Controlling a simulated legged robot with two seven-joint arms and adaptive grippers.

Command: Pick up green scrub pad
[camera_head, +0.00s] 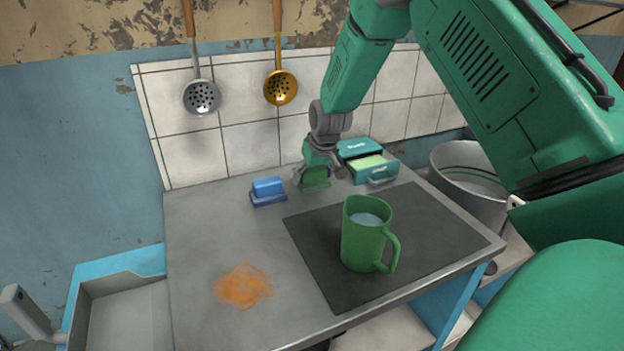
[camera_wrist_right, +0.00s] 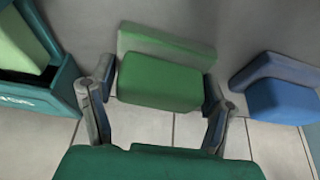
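In the right wrist view, the fingers of my right gripper (camera_wrist_right: 158,90) are spread apart, one on each side of the pad. Narrow gaps seem to show between the fingertips and the pad; I cannot tell whether either one touches. My left gripper is not in view.
A blue scrub pad (camera_head: 268,191) sits left of the green one. A teal box (camera_head: 377,172) with a light green block inside is close on the right. A green mug (camera_head: 362,240) of liquid stands on the dark mat (camera_head: 432,252). An orange stain (camera_head: 243,286) marks the table's front left.

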